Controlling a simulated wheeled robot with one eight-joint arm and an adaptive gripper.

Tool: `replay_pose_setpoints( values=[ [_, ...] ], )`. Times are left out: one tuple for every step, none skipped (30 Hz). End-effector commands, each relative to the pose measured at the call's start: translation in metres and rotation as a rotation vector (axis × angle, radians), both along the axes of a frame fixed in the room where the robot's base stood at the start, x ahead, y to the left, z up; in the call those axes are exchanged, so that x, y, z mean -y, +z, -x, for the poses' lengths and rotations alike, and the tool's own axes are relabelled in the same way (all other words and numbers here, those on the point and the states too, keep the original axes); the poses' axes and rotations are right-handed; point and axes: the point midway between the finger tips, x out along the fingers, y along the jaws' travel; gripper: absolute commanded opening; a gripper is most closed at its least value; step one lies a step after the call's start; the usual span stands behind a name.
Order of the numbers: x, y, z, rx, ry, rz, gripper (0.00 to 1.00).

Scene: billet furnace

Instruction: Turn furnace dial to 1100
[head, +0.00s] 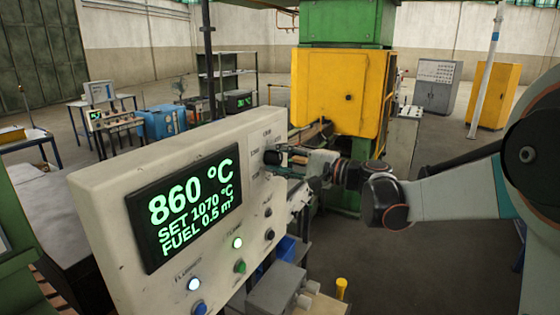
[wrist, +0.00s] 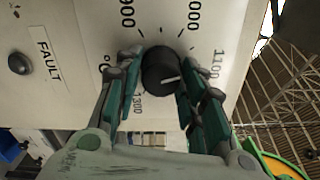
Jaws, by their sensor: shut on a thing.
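The furnace dial (wrist: 157,66) is a round black knob with a white pointer line, on the pale panel with printed numbers around it. In the wrist view the pointer points right, toward the side with the 1100 label (wrist: 217,64). My gripper (wrist: 158,74) has a green-padded finger on each side of the dial and is shut on it. In the head view my gripper (head: 286,158) is at the panel's upper right and mostly hides the dial. The display (head: 186,208) reads 860 °C, SET 1070 °C, FUEL 0.5 m³.
Below the dial the panel (head: 112,196) carries small black knobs (head: 269,235), lit lamps (head: 194,284), a green button (head: 240,267) and a blue button (head: 200,308). A FAULT label (wrist: 46,54) shows in the wrist view. The yellow furnace (head: 340,85) stands behind. Open floor lies right.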

Motion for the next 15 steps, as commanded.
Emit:
replay_pose_setpoints(
  values=[
    [0.0004, -0.0005, -0.0004, -0.029, -0.001, -0.019, 0.13],
    [0.0003, -0.0006, -0.0003, -0.048, -0.001, -0.031, 0.13],
    [0.0003, -0.0007, -0.0003, -0.070, -0.001, -0.046, 0.13],
    [0.0003, -0.0008, -0.0003, -0.087, -0.001, -0.057, 0.13],
    [0.0002, -0.0009, -0.0002, -0.103, -0.001, -0.068, 0.13],
    [0.0002, -0.0010, -0.0002, -0.123, -0.001, -0.081, 0.13],
    [0.0002, -0.0011, -0.0002, -0.136, -0.001, -0.090, 0.13],
    [0.0002, -0.0012, -0.0001, -0.149, -0.001, -0.099, 0.13],
    [0.0001, -0.0013, 0.0000, -0.164, -0.001, -0.109, 0.13],
    [0.0001, -0.0013, 0.0000, -0.175, -0.001, -0.116, 0.13],
    [0.0001, -0.0014, 0.0000, -0.185, -0.001, -0.122, 0.13],
    [0.0001, -0.0014, 0.0000, -0.196, -0.001, -0.130, 0.13],
    [0.0001, -0.0014, 0.0001, -0.204, -0.001, -0.135, 0.13],
    [0.0001, -0.0014, 0.0001, -0.210, -0.001, -0.139, 0.13],
    [0.0001, -0.0014, 0.0001, -0.218, -0.001, -0.144, 0.13]
  ],
)
